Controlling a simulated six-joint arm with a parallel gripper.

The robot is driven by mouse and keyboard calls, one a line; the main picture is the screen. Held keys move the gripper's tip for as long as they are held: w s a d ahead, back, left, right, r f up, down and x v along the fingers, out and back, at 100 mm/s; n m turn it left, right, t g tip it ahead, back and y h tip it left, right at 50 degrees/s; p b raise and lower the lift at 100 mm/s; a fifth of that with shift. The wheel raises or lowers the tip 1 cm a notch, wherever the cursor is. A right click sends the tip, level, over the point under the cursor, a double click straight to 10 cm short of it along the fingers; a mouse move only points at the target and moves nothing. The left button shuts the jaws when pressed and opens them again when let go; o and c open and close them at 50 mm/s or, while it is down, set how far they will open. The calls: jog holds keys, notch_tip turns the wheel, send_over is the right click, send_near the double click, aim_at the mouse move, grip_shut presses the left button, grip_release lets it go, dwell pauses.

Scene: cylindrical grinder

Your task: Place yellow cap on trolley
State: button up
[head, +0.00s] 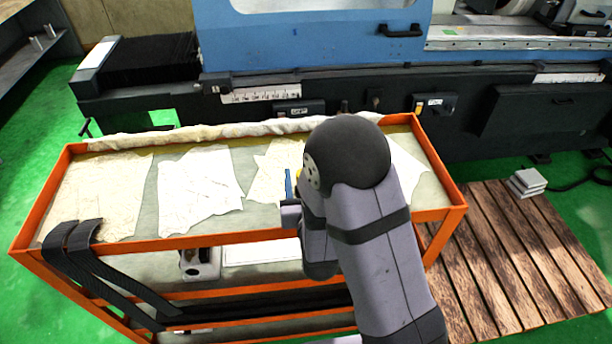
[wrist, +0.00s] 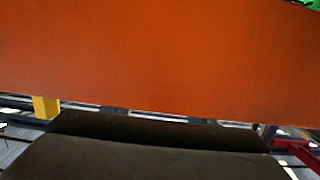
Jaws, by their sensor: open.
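The trolley (head: 255,237) has an orange frame and stands in front of the grinder in the head view. My gripper (head: 290,205) is over the trolley top's near side, largely hidden behind my own arm. It is open. A small yellow patch (head: 299,174) shows beside the arm, next to an upright blue strip (head: 289,184). I cannot tell whether the patch is the yellow cap. In the wrist view a plain orange surface (wrist: 160,55) fills most of the picture. A yellow piece (wrist: 45,107) shows at lower left, also not clearly the cap.
Creased paper sheets (head: 200,180) lie on the trolley top, with a rolled cloth (head: 200,134) along its back edge. Black straps (head: 105,270) hang over the front left. A wooden pallet (head: 520,255) lies at right. The blue grinder (head: 300,40) stands behind.

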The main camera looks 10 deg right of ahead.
jog(key=shift+s+r+p, duration=0.25)
jog(key=shift+r+p, duration=0.05)
jog(key=shift+p, duration=0.7)
jog(key=shift+s+p, duration=0.35)
jog(key=shift+p, duration=0.75)
jog(key=shift+s+f, duration=0.2)
jog(key=shift+s, duration=0.25)
jog(key=shift+s+r, duration=0.15)
jog(key=shift+s, duration=0.45)
jog(key=shift+o, duration=0.5)
jog(key=shift+r, duration=0.1)
